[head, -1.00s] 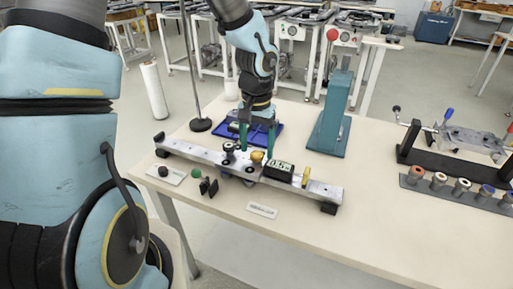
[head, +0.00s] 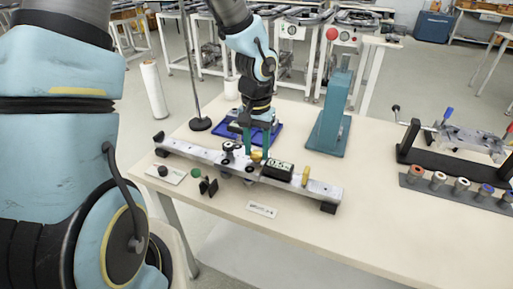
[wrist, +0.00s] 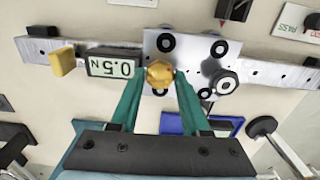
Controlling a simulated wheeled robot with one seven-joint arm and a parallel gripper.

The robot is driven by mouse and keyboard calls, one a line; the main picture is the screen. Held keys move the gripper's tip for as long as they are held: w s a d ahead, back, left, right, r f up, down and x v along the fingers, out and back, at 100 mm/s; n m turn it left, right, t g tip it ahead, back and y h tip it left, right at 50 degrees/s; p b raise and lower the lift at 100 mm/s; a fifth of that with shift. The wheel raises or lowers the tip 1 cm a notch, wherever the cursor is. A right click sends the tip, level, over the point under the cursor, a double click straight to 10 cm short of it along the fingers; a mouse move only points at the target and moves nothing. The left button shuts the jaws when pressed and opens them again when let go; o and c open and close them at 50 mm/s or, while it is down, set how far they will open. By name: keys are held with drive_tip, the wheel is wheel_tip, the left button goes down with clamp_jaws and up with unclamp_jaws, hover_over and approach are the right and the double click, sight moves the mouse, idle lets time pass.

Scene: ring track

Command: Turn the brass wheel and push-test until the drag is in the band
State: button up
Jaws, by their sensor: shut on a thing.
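The brass wheel (wrist: 159,73) is a small knobbed yellow knob on the silver carriage plate (wrist: 191,47); in the head view the wheel (head: 257,155) is mostly hidden by the fingers. My gripper (wrist: 159,82) has its green fingertips on either side of the wheel and is shut on it; it also shows in the head view (head: 257,152). The drag display (wrist: 114,66) beside the wheel reads 0.5 N. The carriage sits on a long metal rail (head: 186,147). A yellow block (wrist: 62,61) stands on the rail past the display.
A blue tray (head: 226,126) lies behind the rail. A dark rack with bushings (head: 438,181) is at the right. A small label card (head: 262,209) lies in front. The table's front right is clear.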

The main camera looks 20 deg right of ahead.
clamp_jaws()
drive_tip(key=shift+m, duration=0.3)
drive_tip(key=m+p, duration=0.1)
drive_tip(key=m, duration=0.2)
drive_tip(key=shift+r+p, duration=0.1)
drive_tip(key=shift+p, duration=0.25)
drive_tip(key=shift+m+p, duration=0.45)
drive_tip(key=shift+m, duration=0.95)
drive_tip(key=o, duration=1)
unclamp_jaws()
drive_tip(key=shift+o, duration=0.2)
